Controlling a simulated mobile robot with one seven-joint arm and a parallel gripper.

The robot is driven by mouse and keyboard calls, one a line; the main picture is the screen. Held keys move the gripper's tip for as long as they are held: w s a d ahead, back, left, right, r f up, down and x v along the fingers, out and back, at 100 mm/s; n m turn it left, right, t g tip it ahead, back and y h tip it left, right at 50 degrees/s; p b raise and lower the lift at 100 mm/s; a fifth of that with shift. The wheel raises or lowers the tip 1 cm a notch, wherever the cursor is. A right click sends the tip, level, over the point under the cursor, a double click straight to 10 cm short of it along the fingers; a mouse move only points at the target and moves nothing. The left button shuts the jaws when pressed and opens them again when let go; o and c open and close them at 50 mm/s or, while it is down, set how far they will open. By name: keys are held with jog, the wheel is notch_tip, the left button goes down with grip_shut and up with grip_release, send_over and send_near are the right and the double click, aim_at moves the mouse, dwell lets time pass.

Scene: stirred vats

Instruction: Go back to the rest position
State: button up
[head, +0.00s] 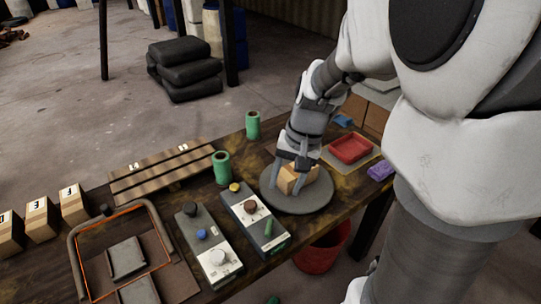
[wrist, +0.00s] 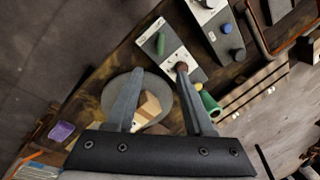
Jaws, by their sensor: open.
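My gripper (head: 287,186) is low over a round grey plate (head: 293,205) on the wooden table. Its two fingers are spread, one on each side of a small cardboard box (head: 292,180) that sits on the plate. In the wrist view the open fingers (wrist: 157,95) reach over the plate (wrist: 119,92), with the box (wrist: 148,108) seen between them. I cannot tell whether either finger touches the box.
Control boxes with knobs (head: 253,218) (head: 208,245) stand left of the plate. Green cylinders (head: 221,168) (head: 253,125), a red tray (head: 350,148) and a purple block (head: 380,171) are nearby. A red bucket (head: 322,252) is below the table edge. Lettered boxes (head: 40,217) stand far left.

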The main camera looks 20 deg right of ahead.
dwell(0.3)
jog(key=s+a+r+n+t+h+p, duration=0.1)
jog(key=s+r+n+t+p, duration=0.1)
jog(key=s+r, duration=0.4)
jog(key=s+a+r+n+t+h+p, duration=0.1)
jog(key=s+a+r+n+t+p, duration=0.1)
jog(key=s+r, duration=0.4)
notch_tip(320, 180, up, 6)
jog(key=shift+s+a+f+n+t+p, duration=0.25)
jog(key=shift+s+n+t+p, duration=0.1)
jog(key=shift+n+p, duration=0.6)
